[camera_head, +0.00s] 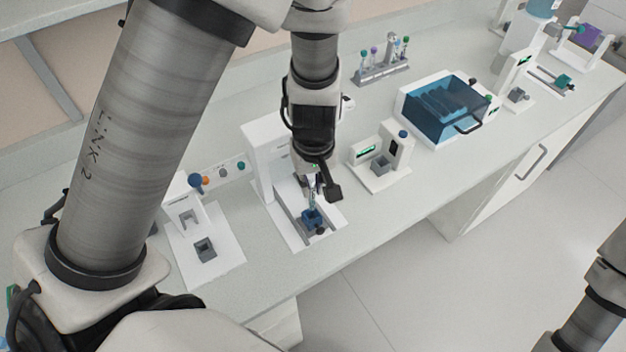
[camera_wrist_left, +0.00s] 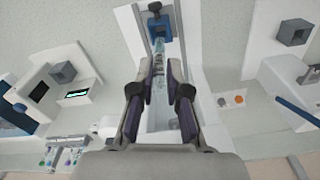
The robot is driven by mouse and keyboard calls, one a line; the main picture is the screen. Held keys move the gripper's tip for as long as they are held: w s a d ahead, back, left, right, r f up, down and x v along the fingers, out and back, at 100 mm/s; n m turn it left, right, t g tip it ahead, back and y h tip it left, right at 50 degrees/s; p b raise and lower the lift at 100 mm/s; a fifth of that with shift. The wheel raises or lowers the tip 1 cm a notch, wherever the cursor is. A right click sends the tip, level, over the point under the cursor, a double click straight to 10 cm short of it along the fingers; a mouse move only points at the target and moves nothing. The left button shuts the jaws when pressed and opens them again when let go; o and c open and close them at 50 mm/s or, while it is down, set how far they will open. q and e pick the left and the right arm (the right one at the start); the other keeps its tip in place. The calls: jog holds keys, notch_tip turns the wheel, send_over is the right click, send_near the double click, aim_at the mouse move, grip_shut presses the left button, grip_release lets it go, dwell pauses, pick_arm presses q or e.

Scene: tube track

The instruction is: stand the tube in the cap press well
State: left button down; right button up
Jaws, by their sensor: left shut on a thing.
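My left gripper (camera_head: 318,182) is shut on a slim clear tube (camera_head: 312,199) above the middle station. In the left wrist view the gripper (camera_wrist_left: 160,74) has the tube (camera_wrist_left: 158,52) between its fingers. The tube's far end meets a blue holder (camera_wrist_left: 160,26) on the station's rail; I cannot tell if it sits inside. The blue holder also shows in the head view (camera_head: 312,217). A grey square well (camera_head: 205,249) on a white base at the left looks like the cap press well, and appears empty. It also shows in the left wrist view (camera_wrist_left: 293,32). My right gripper is out of view.
A white column (camera_head: 265,160) stands beside the holder. A strip with coloured caps (camera_head: 225,172) lies behind the left station. A display station (camera_head: 380,165), a blue-lidded box (camera_head: 440,108) and a tube rack (camera_head: 382,70) stand rightward. The bench's front edge is close.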

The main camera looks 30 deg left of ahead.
pick_arm(q)
jog(key=shift+f+b, duration=0.35)
jog(key=shift+f, duration=0.4)
jog(key=shift+s+r, duration=0.1)
jog(key=shift+f, duration=0.25)
jog(key=shift+f, duration=0.15)
jog(key=shift+f, duration=0.15)
jog(key=shift+f+b, duration=0.45)
jog(key=shift+b, duration=0.2)
jog(key=shift+f, duration=0.1)
